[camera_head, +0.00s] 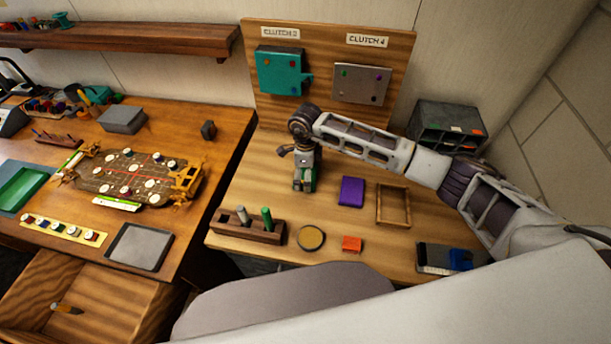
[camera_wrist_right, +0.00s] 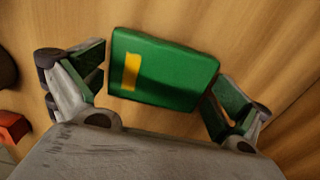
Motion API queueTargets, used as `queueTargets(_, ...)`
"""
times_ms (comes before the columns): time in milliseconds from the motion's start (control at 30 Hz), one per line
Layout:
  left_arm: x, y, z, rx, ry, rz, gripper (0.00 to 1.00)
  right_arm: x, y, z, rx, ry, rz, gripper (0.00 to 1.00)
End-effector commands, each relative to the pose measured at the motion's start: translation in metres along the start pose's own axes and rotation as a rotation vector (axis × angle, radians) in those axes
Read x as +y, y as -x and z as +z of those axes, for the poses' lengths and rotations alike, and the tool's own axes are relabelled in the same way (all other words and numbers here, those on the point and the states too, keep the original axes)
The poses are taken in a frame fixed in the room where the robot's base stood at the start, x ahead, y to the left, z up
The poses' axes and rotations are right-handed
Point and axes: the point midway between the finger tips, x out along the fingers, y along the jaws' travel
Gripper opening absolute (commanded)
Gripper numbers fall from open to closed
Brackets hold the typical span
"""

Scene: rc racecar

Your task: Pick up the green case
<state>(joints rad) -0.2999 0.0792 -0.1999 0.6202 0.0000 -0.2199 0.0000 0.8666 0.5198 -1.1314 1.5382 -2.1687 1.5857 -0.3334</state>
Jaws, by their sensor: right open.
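The green case (camera_wrist_right: 175,72) with a yellow stripe lies between the two fingers of my right gripper (camera_wrist_right: 160,82) in the right wrist view. The fingers are open, one on each side of the case. Whether they touch it is hard to tell. In the head view my right gripper (camera_head: 304,167) points down at the board, and only a bit of the green case (camera_head: 313,180) shows beside it; the rest is hidden. My left gripper is not in view.
A purple block (camera_head: 351,191) and an empty wooden frame (camera_head: 393,205) lie to the right. A wooden rack (camera_head: 246,231) with pegs, a yellow disc (camera_head: 311,238) and an orange block (camera_head: 352,244) lie in front. An upright panel (camera_head: 330,100) stands behind.

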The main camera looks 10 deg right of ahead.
Motion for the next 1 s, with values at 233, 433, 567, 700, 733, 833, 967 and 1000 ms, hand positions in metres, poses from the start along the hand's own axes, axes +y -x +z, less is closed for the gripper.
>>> queueTargets(233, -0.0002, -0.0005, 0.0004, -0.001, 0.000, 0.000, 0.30, 0.0000, -0.0002, 0.0000, 0.000, 0.000, 0.000, 1.00)
queueTargets(433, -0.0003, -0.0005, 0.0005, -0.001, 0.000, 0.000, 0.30, -0.0001, -0.0001, -0.0001, 0.000, 0.000, 0.000, 0.88)
queueTargets(567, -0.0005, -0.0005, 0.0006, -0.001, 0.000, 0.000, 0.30, -0.0001, 0.0000, -0.0001, 0.000, 0.000, 0.000, 0.72)
queueTargets(700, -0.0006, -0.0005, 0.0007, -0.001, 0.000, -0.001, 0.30, -0.0002, 0.0002, 0.0000, 0.000, 0.000, 0.000, 0.68)
queueTargets(733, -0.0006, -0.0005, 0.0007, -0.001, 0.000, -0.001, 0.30, -0.0002, 0.0002, 0.0000, 0.000, 0.000, 0.000, 0.68)
queueTargets(833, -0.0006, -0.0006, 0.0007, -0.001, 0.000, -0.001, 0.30, -0.0003, 0.0005, 0.0000, 0.000, 0.000, 0.000, 0.68)
queueTargets(967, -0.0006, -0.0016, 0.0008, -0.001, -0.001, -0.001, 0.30, -0.0007, 0.0038, 0.0002, -0.001, 0.000, -0.001, 0.68)
queueTargets(1000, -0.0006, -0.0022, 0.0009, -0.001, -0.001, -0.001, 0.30, -0.0008, 0.0059, 0.0003, -0.002, 0.000, -0.001, 0.68)
